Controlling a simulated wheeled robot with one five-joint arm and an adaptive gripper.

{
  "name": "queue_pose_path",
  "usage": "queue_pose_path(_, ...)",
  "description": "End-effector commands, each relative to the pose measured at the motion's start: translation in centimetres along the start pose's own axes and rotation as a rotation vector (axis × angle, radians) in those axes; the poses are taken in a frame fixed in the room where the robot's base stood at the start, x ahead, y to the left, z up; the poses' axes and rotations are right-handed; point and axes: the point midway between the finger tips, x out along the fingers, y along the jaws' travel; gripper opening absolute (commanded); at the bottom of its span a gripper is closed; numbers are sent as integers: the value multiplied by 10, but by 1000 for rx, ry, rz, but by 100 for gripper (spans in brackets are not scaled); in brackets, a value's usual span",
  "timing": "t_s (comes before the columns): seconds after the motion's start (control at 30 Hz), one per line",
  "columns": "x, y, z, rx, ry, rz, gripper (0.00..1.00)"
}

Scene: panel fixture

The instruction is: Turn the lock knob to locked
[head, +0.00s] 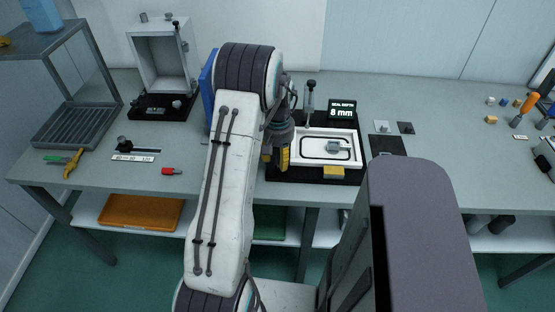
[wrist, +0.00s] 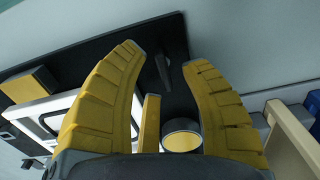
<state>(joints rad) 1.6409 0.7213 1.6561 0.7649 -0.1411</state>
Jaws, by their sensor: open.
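My gripper (head: 282,158) hangs over the left part of a black fixture board (head: 290,174), which carries a white frame (head: 352,159). In the wrist view its two yellow fingers (wrist: 163,56) are spread apart with nothing clasped. A dark lever-like part (wrist: 163,72) shows in the gap near the fingertips, on the dark board. Lower in the gap are a narrow yellow bar (wrist: 150,122) and a round yellow-topped piece with a grey rim (wrist: 182,136). No lock marking is legible, so I cannot tell which part is the lock knob. Contact is unclear.
An upright black-handled lever (head: 309,92) and a display reading 8 mm (head: 342,111) stand behind the frame. A grey open box (head: 160,55) is at the back left. A red piece (head: 171,171) lies on the table left of my arm. Small parts lie at the right.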

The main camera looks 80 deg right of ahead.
Motion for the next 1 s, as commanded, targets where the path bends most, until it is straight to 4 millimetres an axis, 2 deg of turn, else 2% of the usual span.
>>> queue_pose_path(0.2,11,0,0,0,0,0,41)
queue_pose_path(0.53,12,0,0,0,1,0,42)
queue_pose_path(1.0,12,0,0,0,1,0,0)
